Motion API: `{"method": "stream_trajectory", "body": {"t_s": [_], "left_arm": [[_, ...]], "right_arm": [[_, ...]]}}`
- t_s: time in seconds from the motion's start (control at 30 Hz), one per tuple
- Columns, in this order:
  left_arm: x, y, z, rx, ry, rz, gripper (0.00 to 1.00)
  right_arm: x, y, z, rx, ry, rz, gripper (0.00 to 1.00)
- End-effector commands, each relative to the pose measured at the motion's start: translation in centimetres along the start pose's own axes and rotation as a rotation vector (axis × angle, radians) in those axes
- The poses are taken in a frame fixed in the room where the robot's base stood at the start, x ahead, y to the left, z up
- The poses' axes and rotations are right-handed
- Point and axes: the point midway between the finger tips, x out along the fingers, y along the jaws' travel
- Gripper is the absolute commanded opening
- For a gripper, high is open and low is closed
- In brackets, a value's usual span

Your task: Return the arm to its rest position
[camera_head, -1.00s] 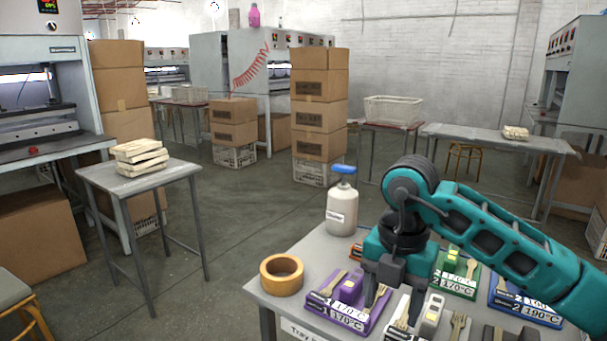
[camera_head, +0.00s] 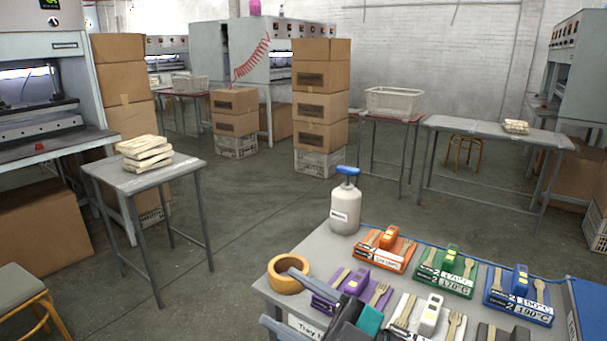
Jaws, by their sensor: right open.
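My right gripper (camera_head: 281,298) shows at the bottom edge of the head view, low in front of the near table (camera_head: 330,245). Its two dark fingers point left and stand wide apart with nothing between them. Only a little of the teal arm shows behind the gripper, and the rest is out of frame. My left gripper is not in view.
The near table also holds a white bottle with a blue top (camera_head: 345,212), an orange tray (camera_head: 397,263), a green tray (camera_head: 455,287), a blue tray (camera_head: 535,313) and a white tray with wooden cutlery. A small table (camera_head: 110,176) stands left; open floor lies between.

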Motion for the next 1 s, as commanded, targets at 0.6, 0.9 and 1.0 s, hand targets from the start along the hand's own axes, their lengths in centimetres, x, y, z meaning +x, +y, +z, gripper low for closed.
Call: {"method": "stream_trajectory", "body": {"t_s": [0.6, 0.9, 1.0], "left_arm": [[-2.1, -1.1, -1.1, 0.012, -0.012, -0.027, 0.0], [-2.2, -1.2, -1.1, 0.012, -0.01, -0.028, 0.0], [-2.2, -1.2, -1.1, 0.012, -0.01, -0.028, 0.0]], "right_arm": [[-28.4, -10.2, 9.5, 0.606, -1.213, 0.693, 0.62], [-29.7, -11.6, 9.2, 0.644, -1.271, 0.687, 0.62], [-29.7, -11.6, 9.2, 0.644, -1.271, 0.687, 0.62]]}}
